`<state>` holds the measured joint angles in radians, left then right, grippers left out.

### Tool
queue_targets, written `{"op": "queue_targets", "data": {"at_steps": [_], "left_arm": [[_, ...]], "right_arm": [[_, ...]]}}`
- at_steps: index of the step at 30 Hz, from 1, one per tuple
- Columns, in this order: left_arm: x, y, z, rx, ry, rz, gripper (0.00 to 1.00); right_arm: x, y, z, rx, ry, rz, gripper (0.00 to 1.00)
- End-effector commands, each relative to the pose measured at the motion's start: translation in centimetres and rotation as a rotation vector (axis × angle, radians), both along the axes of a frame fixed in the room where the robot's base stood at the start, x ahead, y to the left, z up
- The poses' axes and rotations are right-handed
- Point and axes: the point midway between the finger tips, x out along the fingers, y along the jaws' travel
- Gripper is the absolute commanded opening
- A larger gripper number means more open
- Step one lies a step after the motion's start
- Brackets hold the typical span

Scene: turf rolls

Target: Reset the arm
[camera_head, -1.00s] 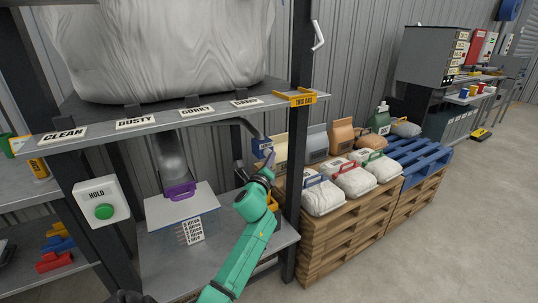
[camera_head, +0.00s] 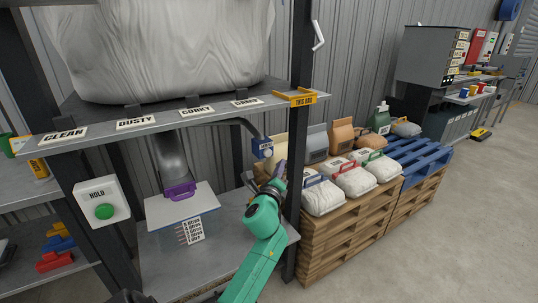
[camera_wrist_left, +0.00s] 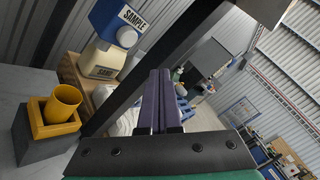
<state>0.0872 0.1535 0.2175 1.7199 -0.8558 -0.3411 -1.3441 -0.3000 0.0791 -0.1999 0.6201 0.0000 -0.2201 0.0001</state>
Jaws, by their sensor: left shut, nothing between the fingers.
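My left arm is green and comes up from the bottom in the head view. My left gripper (camera_head: 281,170) has purple fingers and points up, in front of the rack's right post (camera_head: 294,140). In the left wrist view the two purple fingers (camera_wrist_left: 160,101) lie side by side, shut, with nothing between them. My right gripper does not show.
A blue SAMPLE device (camera_wrist_left: 122,22) and a yellow cup (camera_wrist_left: 63,102) in a yellow-topped grey holder (camera_wrist_left: 45,136) are left of the fingers. A lidded clear box (camera_head: 184,225) stands on the shelf. Bags (camera_head: 354,180) lie on a pallet (camera_head: 345,228) to the right.

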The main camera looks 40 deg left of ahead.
Motion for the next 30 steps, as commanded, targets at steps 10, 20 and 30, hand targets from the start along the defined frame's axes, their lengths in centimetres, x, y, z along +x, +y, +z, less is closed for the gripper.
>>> {"op": "queue_targets", "data": {"at_steps": [10,20,30], "left_arm": [[-0.1,-0.2,0.0,0.0,0.0,0.0,0.0],[0.4,-0.7,-2.6,-0.082,0.031,-0.024,0.0],[-6.4,-7.9,-29.7,-0.963,0.331,0.046,0.0]], "right_arm": [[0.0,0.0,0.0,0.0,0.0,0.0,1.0],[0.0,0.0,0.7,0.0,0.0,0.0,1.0],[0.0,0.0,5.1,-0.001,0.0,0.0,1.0]]}}
